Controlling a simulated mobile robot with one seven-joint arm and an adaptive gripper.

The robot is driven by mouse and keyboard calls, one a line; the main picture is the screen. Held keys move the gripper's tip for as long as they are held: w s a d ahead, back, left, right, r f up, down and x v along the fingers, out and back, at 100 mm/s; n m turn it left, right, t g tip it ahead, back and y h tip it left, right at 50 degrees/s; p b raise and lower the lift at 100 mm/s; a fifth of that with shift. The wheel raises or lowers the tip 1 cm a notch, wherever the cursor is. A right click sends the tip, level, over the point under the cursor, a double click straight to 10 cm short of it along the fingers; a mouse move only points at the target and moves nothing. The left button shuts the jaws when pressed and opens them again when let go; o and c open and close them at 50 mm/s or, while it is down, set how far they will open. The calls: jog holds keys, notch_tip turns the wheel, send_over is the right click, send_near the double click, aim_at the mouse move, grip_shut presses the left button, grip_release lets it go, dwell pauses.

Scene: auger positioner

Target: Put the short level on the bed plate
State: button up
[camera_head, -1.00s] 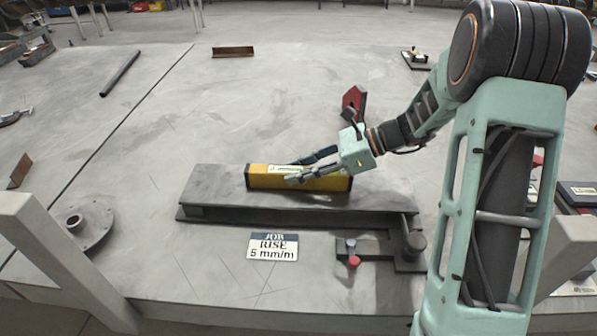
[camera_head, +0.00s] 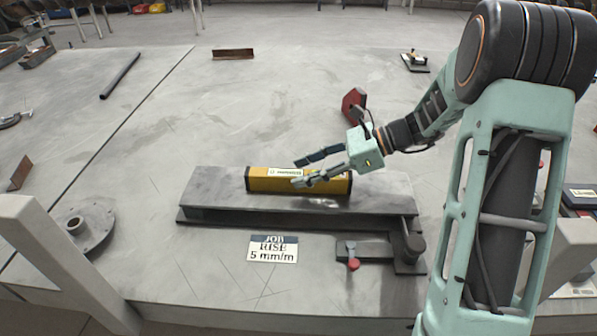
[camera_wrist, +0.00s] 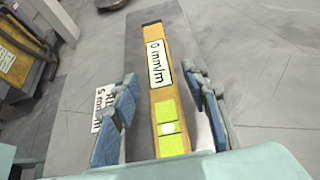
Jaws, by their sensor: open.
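The short level (camera_head: 262,184) is a yellow bar with dark ends. It lies lengthwise on the dark grey bed plate (camera_head: 212,192). In the wrist view the level (camera_wrist: 157,90) shows a "0 mm/m" label and a yellow-green vial window. My gripper (camera_head: 301,171) is open at the level, toward its right half. In the wrist view the fingers of my gripper (camera_wrist: 163,112) stand apart on either side of the level, with gaps between them and it. The level's far right part is partly hidden by the gripper in the head view.
A sign (camera_head: 272,248) reading "JOB RISE 5 mm/m" lies in front of the plate. A red-knobbed screw (camera_head: 353,263) and a dark post (camera_head: 408,250) are at the plate's right front. A red block (camera_head: 353,104) stands behind. A round flange (camera_head: 84,226) lies left.

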notch_tip(320, 180, up, 5)
jog(key=p, duration=0.1)
send_over(345, 174)
jog(key=shift+s+a, duration=0.1)
jog(key=shift+f, duration=0.1)
